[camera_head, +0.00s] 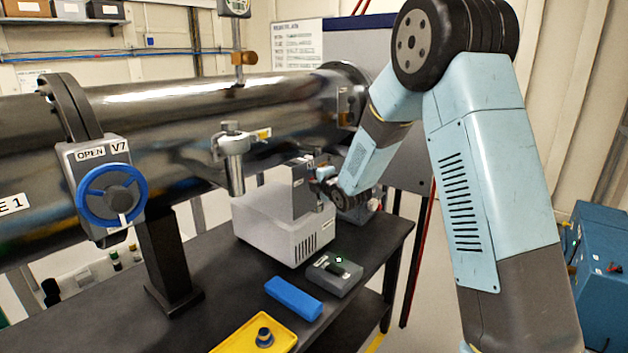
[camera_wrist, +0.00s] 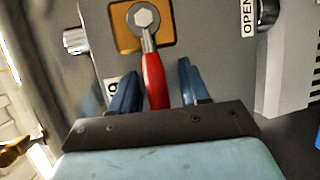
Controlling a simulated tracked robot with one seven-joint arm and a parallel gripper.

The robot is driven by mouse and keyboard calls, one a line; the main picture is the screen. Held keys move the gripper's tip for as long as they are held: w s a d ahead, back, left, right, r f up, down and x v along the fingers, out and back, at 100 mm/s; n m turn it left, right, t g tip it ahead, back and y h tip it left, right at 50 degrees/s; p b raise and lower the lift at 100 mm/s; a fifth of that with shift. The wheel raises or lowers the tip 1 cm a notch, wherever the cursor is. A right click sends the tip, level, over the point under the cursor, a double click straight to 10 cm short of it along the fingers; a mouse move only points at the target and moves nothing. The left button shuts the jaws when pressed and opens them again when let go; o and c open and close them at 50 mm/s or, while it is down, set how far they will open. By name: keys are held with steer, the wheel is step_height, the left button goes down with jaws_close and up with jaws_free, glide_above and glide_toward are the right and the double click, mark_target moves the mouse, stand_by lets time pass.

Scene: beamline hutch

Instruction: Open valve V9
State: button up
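Valve V9 shows in the wrist view as a red lever (camera_wrist: 153,80) on a hex bolt (camera_wrist: 143,18) over an orange-brown plate. Its grey panel (camera_wrist: 100,50) bears a label with a partly hidden "9". An OPEN label (camera_wrist: 248,18) is to the right. My gripper (camera_wrist: 157,70) has its two blue fingers apart, one on each side of the lever. A gap shows on the right; the left finger is very close, and I cannot tell if it touches. In the head view my gripper (camera_head: 322,178) is at the dark valve box (camera_head: 305,195); the lever is hidden there.
Valve V7 (camera_head: 112,193) with a blue wheel is at left. A light grey unit (camera_head: 270,225), a small grey box (camera_head: 335,277), a blue block (camera_head: 293,298) and a yellow tray (camera_head: 228,345) are on the bench.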

jaws_close()
stand_by(0.4)
